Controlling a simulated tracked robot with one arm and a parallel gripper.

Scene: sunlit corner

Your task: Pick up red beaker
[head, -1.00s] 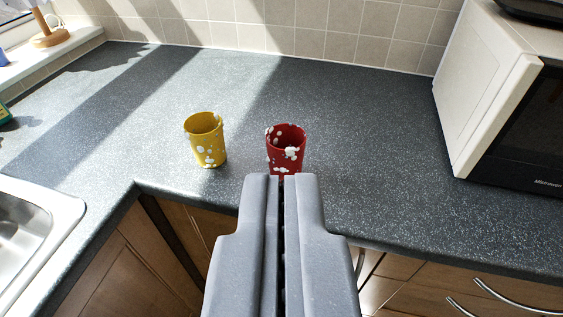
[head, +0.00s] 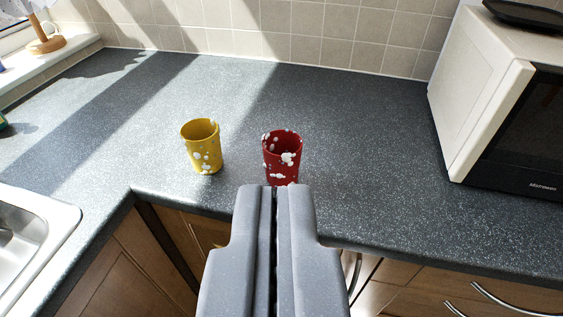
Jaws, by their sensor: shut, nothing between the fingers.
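The red beaker (head: 282,158) with white blotches stands upright on the counter, near the front edge and in the middle of the head view. My gripper (head: 275,188) is shut and empty. Its fingertips show just below the red beaker in the picture and hide a little of its base. I cannot tell how far apart they are in depth. A yellow beaker (head: 203,148) with white blotches stands upright to the left of the red one, with a gap between them.
The grey speckled counter (head: 340,110) is clear behind and to the right of the beakers. A white microwave (head: 480,85) stands at the right. A metal sink (head: 60,218) lies at the lower left. The tiled wall (head: 300,35) closes off the back.

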